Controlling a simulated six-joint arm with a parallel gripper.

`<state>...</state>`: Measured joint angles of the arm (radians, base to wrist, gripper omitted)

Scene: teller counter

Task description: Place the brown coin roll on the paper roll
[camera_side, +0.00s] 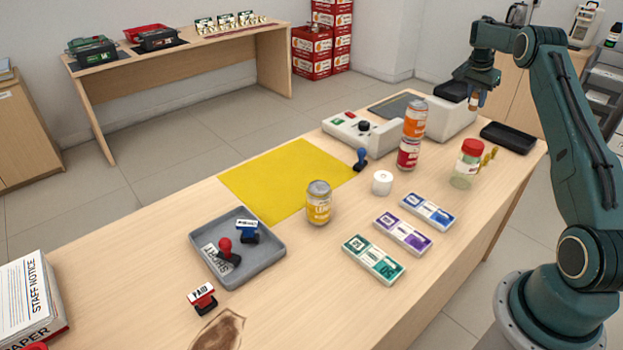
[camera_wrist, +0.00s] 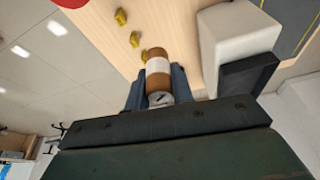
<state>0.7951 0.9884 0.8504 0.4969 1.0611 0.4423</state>
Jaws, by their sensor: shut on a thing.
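The brown coin roll (camera_wrist: 158,70) has a white band and is held between the two fingers of my gripper (camera_wrist: 158,95) in the wrist view. In the side view my gripper (camera_side: 477,92) is raised above the far right part of the counter, with the brown coin roll (camera_side: 477,100) just showing below its jaws. The white paper roll (camera_side: 382,183) stands upright on the counter, well to the left of and below my gripper. Its top is bare.
A red can (camera_side: 408,153) with an orange can (camera_side: 415,120) on it stands behind the paper roll. A red-lidded jar (camera_side: 467,165) stands right of it. A yellow can (camera_side: 318,203) stands to the left. Banknote bundles (camera_side: 403,232) lie in front. The yellow mat (camera_side: 285,180) is clear.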

